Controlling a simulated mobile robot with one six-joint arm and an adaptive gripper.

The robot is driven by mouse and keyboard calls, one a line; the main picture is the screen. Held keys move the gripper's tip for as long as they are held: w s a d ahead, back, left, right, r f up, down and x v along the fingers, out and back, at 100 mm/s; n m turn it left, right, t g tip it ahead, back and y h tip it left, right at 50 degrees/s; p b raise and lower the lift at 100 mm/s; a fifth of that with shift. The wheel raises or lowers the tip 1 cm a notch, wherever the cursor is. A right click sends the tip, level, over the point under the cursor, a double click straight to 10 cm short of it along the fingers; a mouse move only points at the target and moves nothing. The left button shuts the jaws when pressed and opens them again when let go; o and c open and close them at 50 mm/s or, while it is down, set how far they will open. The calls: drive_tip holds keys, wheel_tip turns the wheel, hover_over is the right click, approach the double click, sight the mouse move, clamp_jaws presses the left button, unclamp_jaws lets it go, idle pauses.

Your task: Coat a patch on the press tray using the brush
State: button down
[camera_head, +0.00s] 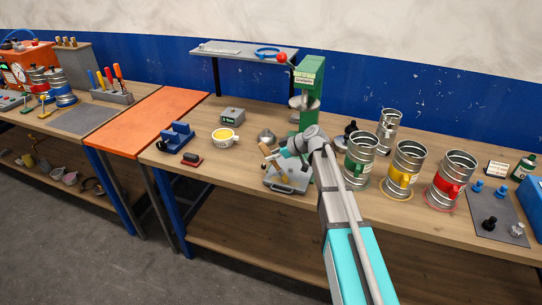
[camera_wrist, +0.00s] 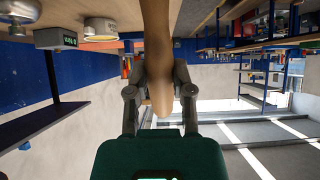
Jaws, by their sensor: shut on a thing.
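My gripper (camera_head: 278,154) is shut on the wooden handle of the brush (camera_head: 265,149). In the wrist view the tan handle (camera_wrist: 157,45) runs between the two fingers (camera_wrist: 158,92). The bristles cannot be made out clearly. The grey press tray (camera_head: 299,184) lies on the bench just below my gripper, with a handle at its front. A small yellowish thing shows on or just above the tray; I cannot tell whether it is part of the brush. My arm hides the area right of the tray.
A green press (camera_head: 310,75) stands behind. A yellow-banded bowl (camera_head: 225,137), blue holder (camera_head: 176,137) and dark block (camera_head: 192,159) are at left. Green-, yellow- and red-marked duct cans (camera_head: 359,158) stand right of my arm. Bare bench lies between the bowl and the front edge.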

drive_tip(key=shift+s+d, duration=0.25)
drive_tip(key=shift+d, duration=0.45)
drive_tip(key=shift+s+d, duration=0.2)
drive_tip(key=shift+d, duration=0.45)
drive_tip(key=shift+s+d, duration=0.25)
drive_tip(key=shift+d, duration=0.55)
drive_tip(key=shift+s+d, duration=0.2)
drive_tip(key=shift+d, duration=0.55)
wheel_tip(320, 180, up, 6)
drive_tip(key=p, duration=0.6)
wheel_tip(320, 180, up, 3)
drive_tip(key=p, duration=0.3)
drive_tip(key=shift+f, duration=0.1)
idle(0.4)
